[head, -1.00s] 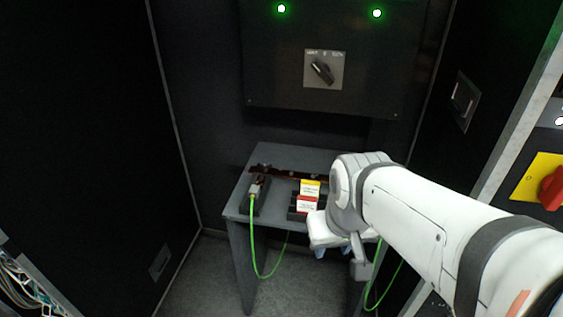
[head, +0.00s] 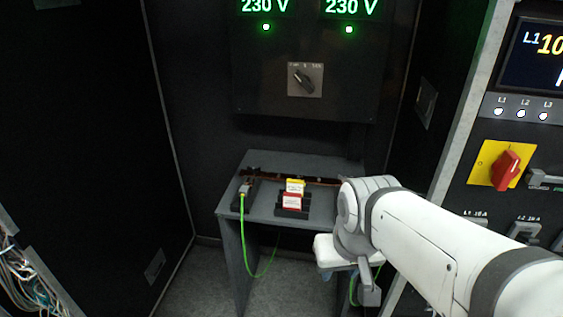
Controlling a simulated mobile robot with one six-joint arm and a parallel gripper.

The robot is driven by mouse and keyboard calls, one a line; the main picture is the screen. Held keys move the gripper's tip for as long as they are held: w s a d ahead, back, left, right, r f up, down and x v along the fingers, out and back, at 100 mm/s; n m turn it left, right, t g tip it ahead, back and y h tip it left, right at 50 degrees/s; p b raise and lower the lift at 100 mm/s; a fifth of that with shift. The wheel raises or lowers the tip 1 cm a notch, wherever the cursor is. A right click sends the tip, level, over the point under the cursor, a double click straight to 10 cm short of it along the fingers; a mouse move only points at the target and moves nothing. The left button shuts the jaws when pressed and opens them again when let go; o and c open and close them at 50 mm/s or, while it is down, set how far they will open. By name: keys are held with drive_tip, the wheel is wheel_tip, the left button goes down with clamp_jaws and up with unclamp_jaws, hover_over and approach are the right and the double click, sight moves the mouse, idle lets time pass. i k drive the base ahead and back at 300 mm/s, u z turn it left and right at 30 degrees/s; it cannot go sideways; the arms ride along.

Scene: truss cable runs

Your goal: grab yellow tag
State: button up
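The yellow tag (head: 295,187) has a yellow top band and a white lower part with unreadable print. It stands upright in a black holder (head: 292,211) on the grey table. A tag with a red band (head: 291,201) stands just in front of it and hides its lower edge. My gripper (head: 338,284) is to the right of and lower than the tags, near the table's right front edge, apart from them. Its fingers are mostly hidden behind my own arm, so I cannot see whether they are open.
The small grey table (head: 262,209) carries a connector (head: 245,189) with a green cable (head: 246,250) hanging off the front. A brown bar (head: 265,174) lies along the back. A dark panel with a rotary switch (head: 305,80) is above. A cabinet with a red-and-yellow switch (head: 505,170) stands at right.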

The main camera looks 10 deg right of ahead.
sight(293, 185)
drive_tip(key=i, duration=0.85)
drive_tip(key=u, duration=0.05)
